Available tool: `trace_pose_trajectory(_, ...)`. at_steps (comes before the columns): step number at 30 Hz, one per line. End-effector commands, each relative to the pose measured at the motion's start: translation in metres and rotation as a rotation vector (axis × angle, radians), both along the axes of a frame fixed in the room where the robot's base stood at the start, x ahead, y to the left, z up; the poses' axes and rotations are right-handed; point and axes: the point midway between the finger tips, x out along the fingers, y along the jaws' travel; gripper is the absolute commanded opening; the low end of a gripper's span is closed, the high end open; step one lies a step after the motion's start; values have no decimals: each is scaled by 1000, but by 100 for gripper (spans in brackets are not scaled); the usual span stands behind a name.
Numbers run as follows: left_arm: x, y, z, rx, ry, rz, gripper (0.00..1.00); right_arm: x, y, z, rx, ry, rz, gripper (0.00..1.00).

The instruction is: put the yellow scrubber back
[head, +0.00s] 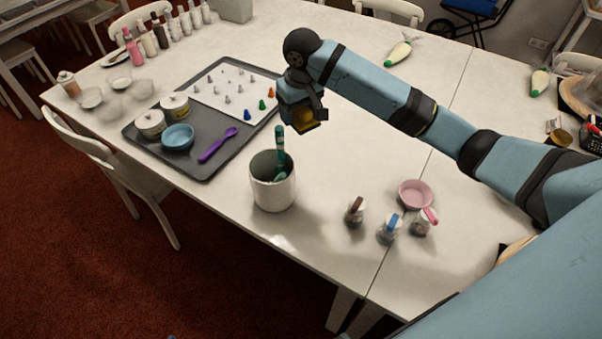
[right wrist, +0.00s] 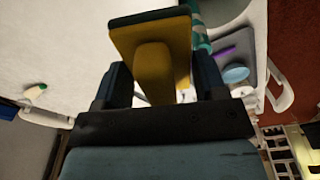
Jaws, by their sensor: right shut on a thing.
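The yellow scrubber (head: 306,126) is in my right gripper (head: 301,112), held above the table just above and right of the white crock. In the right wrist view the scrubber (right wrist: 156,62) shows a yellow body with a thin dark green layer along one edge, between the two dark fingers of the gripper (right wrist: 158,85). The gripper is shut on it. In the head view most of the scrubber is hidden by the fingers. My left gripper is not in view.
The white crock (head: 272,193) holds a green utensil (head: 280,146) sticking up close below the gripper. A dark tray (head: 190,164) with a blue bowl (head: 178,136), purple spoon (head: 217,146) and canisters lies left. Small jars and a pink pan (head: 415,194) stand right.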

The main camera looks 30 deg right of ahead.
Motion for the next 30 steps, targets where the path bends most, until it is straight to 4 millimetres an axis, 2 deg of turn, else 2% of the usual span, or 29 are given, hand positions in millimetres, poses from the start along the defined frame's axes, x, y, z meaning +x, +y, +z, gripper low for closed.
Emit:
trace_pose_trajectory(1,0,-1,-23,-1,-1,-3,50,12,-6,-21,-2,-2,2,46)
trace_pose_trajectory(6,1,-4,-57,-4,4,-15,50,45,-24,-46,4,-6,20,46)
trace_pose_trajectory(9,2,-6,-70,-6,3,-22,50,61,-34,-56,7,-10,26,46)
trace_pose_trajectory(15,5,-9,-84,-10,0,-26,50,81,-47,-65,15,-15,37,46)
trace_pose_trajectory(20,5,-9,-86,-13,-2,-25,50,86,-51,-72,16,-17,39,46)
trace_pose_trajectory(23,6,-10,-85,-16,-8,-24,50,86,-52,-90,16,-13,39,46)
trace_pose_trajectory(30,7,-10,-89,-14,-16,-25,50,85,-52,-155,16,-14,39,46)
